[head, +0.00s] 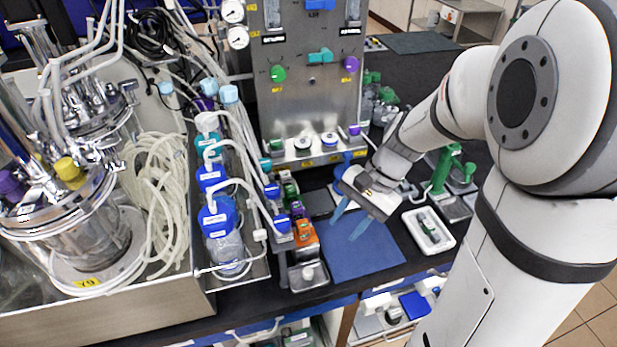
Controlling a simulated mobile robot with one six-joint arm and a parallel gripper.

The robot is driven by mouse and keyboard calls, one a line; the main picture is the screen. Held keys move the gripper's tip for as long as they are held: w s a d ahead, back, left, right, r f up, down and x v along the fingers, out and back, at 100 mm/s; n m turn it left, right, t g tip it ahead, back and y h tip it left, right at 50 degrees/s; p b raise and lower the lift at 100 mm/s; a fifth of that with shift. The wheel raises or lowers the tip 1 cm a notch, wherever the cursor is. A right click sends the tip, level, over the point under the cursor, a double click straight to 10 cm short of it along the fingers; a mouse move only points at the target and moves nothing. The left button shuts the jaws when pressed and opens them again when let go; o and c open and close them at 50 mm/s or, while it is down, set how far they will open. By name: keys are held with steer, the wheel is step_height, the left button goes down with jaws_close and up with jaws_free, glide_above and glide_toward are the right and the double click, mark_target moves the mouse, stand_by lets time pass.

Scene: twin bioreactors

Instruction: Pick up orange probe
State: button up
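An orange item (304,239), which looks like the orange probe, stands in the narrow dark rack left of the blue mat. It is small and its lower part is hidden. My gripper (349,222) is over the blue mat, right of the orange item and apart from it. Its two blue fingers point down with a gap between them, and nothing shows in the gap.
Bottles with blue caps (221,222) and tubing stand left of the rack. The blue mat (372,258) is bare. A white tray (428,231) lies right of it. A steel control panel (312,95) rises behind. Green items (445,168) stand at right.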

mark_target(309, 225)
steer(key=w+a+f+m+y+p, duration=0.2)
steer(key=w+f+m+y+p, duration=0.2)
steer(key=w+m+y, duration=0.25)
steer(key=shift+m+g+h, duration=0.25)
steer(key=shift+g+h, duration=0.05)
steer(key=shift+h, duration=0.15)
steer(key=p+x, duration=0.1)
steer(key=x, duration=0.6)
steer(key=shift+w+a, duration=0.15)
steer(key=shift+w, duration=0.05)
steer(key=shift+c, duration=0.4)
steer(key=c, duration=0.7)
